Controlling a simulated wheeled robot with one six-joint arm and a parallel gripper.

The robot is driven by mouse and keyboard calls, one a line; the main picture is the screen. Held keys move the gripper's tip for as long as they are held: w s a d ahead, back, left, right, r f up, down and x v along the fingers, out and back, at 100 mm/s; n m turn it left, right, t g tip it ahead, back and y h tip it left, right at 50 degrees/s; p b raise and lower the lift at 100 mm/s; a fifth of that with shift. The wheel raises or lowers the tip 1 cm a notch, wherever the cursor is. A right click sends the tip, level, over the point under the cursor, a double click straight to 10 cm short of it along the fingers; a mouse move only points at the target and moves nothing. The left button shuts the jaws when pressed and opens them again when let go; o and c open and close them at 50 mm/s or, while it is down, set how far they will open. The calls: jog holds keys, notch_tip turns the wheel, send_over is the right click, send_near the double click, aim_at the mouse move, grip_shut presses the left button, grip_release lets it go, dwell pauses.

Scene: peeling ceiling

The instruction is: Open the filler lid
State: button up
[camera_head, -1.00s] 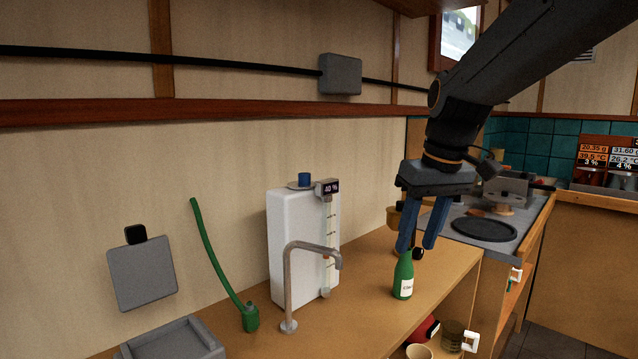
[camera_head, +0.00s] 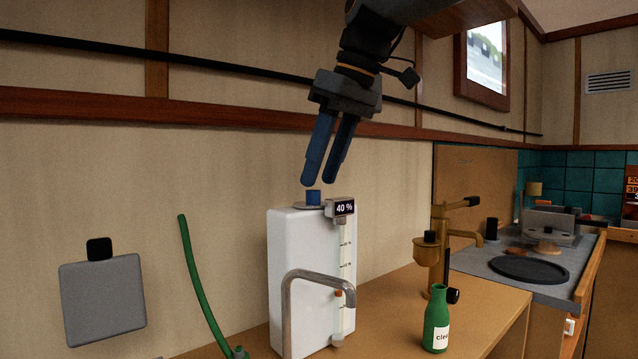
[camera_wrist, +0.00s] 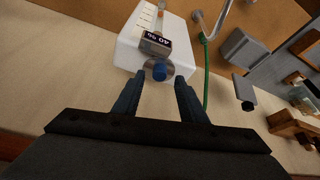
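The filler lid is a grey disc with a blue knob (camera_head: 313,197) on top of a white tank (camera_head: 292,262). The blue knob (camera_wrist: 160,72) also shows in the wrist view, just beyond and between the fingertips. My gripper (camera_head: 322,184) points down above the lid, with its two blue fingers apart and nothing between them. In the wrist view my gripper (camera_wrist: 158,78) is open, the fingers on either side of the line to the knob. The lid looks seated on the tank. A gap between fingertips and knob is small; contact cannot be told.
A display reading 40 % (camera_head: 344,208) sits beside the lid. A grey tap (camera_head: 318,279) stands before the tank. A green hose (camera_head: 200,285) rises at left. A green bottle (camera_head: 437,320) and a brass device (camera_head: 431,254) stand right. The wall is close behind.

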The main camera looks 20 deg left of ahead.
aim_at(307, 199)
jog(key=shift+x, duration=1.35)
grip_shut()
jog(key=shift+r+p, duration=0.2)
jog(key=shift+p, duration=0.55)
jog(key=p, duration=0.3)
jog(key=r+h+p, duration=0.1)
jog(key=p, duration=0.2)
jog(key=shift+w+a+g+h+p, duration=0.15)
jog(key=shift+a+g+h+p, duration=0.15)
jog(key=shift+a+g, duration=0.1)
jog(key=h+p, duration=0.1)
jog(key=p, duration=0.4)
jog(key=a+r+g+h+p, duration=0.1)
jog(key=p, duration=0.5)
jog(key=shift+w+a+h, duration=0.15)
jog(key=shift+w+h, duration=0.15)
jog(key=shift+w, duration=0.05)
jog(key=shift+w+a+g+p, duration=0.15)
jog(key=shift+g+p, duration=0.15)
jog(key=shift+p, duration=0.85)
jog(key=shift+w+a+f+h+p, duration=0.15)
jog(key=shift+h+p, duration=0.45)
jog(key=shift+p, duration=0.9)
